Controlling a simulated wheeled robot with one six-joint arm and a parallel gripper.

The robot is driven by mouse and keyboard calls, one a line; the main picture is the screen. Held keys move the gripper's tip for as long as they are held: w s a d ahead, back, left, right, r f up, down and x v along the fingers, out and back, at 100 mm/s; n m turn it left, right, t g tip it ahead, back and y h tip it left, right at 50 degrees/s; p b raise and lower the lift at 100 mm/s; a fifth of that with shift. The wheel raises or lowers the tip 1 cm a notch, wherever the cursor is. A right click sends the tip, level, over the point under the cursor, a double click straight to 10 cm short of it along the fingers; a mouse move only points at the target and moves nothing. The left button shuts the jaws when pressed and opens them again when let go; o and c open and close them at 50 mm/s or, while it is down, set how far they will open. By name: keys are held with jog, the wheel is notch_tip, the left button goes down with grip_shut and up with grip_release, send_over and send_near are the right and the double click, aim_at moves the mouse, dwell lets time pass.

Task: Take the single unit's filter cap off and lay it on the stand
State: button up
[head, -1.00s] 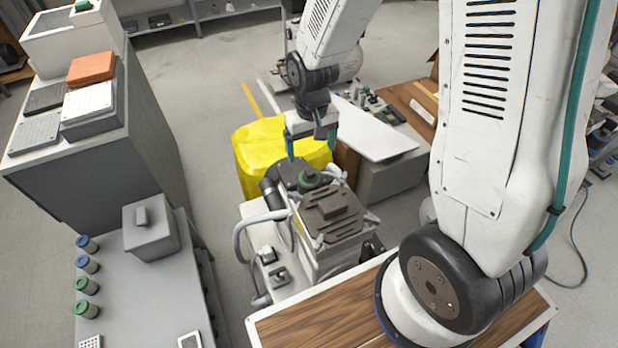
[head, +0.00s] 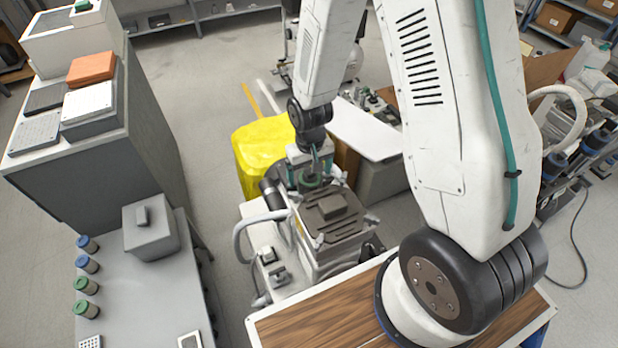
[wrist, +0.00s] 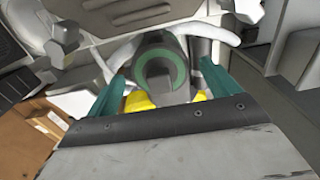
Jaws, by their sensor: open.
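The single unit (head: 332,222) is a grey compressor with a dark ribbed top, standing beyond the wood-topped surface in the head view. Its filter cap (head: 311,181) is a round green-rimmed piece at the unit's back left corner. In the wrist view the cap (wrist: 161,70) shows as a green ring around a grey centre. My gripper (head: 309,172) is right above the cap, its teal fingers open. In the wrist view the fingers (wrist: 158,82) stand on either side of the cap with gaps. I cannot tell which surface is the stand.
A grey bench (head: 140,290) at left carries several blue and green capped cylinders (head: 87,287) and a grey box (head: 150,228). A yellow covered bin (head: 258,150) stands behind the unit. A hose (head: 248,232) loops on the unit's left. A wood-topped surface (head: 325,310) is in front.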

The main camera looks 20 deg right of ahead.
jog(key=c, duration=1.1)
jog(key=shift+o, duration=0.2)
jog(key=shift+r, duration=0.1)
